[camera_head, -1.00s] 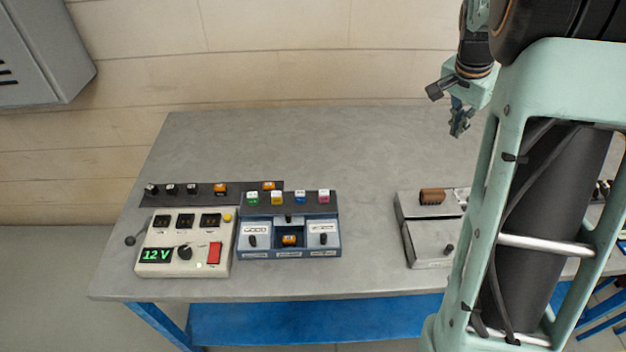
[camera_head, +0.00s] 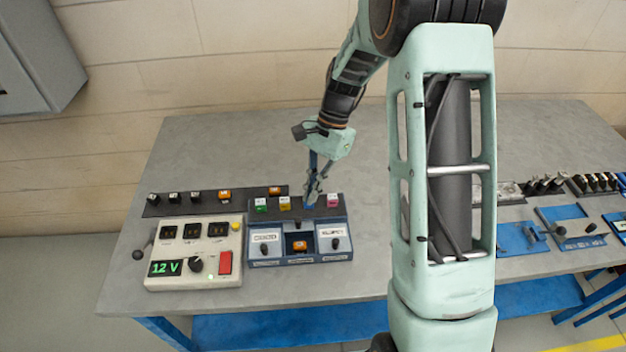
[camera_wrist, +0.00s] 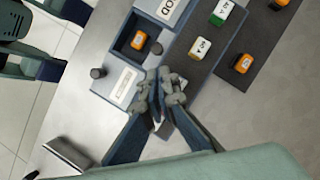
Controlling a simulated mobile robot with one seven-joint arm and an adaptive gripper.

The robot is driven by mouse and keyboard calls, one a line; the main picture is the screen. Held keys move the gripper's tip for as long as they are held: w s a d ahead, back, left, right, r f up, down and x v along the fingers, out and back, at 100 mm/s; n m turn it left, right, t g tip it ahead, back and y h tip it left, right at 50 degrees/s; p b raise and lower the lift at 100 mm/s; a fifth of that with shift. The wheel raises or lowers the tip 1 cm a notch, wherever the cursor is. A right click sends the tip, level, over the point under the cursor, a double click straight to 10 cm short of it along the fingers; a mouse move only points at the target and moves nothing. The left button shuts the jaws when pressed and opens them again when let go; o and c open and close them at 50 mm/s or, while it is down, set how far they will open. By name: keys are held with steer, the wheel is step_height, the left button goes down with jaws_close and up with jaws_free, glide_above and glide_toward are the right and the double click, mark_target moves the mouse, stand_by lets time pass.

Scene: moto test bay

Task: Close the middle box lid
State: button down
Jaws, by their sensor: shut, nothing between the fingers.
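The blue-grey box (camera_head: 263,258) sits on the bench with three front compartments. Its left lid (camera_head: 264,238) and right lid (camera_head: 331,234) lie flat, with labels and black knobs. The middle compartment is open, with an orange cube (camera_head: 300,244) inside; the cube also shows in the wrist view (camera_wrist: 140,40). The middle lid appears folded back behind the opening; its outline is hard to make out. My gripper (camera_head: 312,196) is shut and empty, pointing down over the box's dark rear strip, right of the yellow-marked cube. In the wrist view, the shut fingertips (camera_wrist: 163,90) are near the right lid.
Green-marked (camera_head: 261,205), yellow-marked (camera_head: 284,203) and pink-marked (camera_head: 333,201) cubes stand on the rear strip, close to my gripper. A beige 12 V panel (camera_head: 190,282) stands at the left. Bare bench lies behind. Blue trays (camera_head: 520,238) are at the far right.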

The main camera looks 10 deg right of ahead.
mark_target(303, 224)
steer(key=x, duration=0.5)
steer(key=shift+w, duration=0.1)
stand_by(0.3)
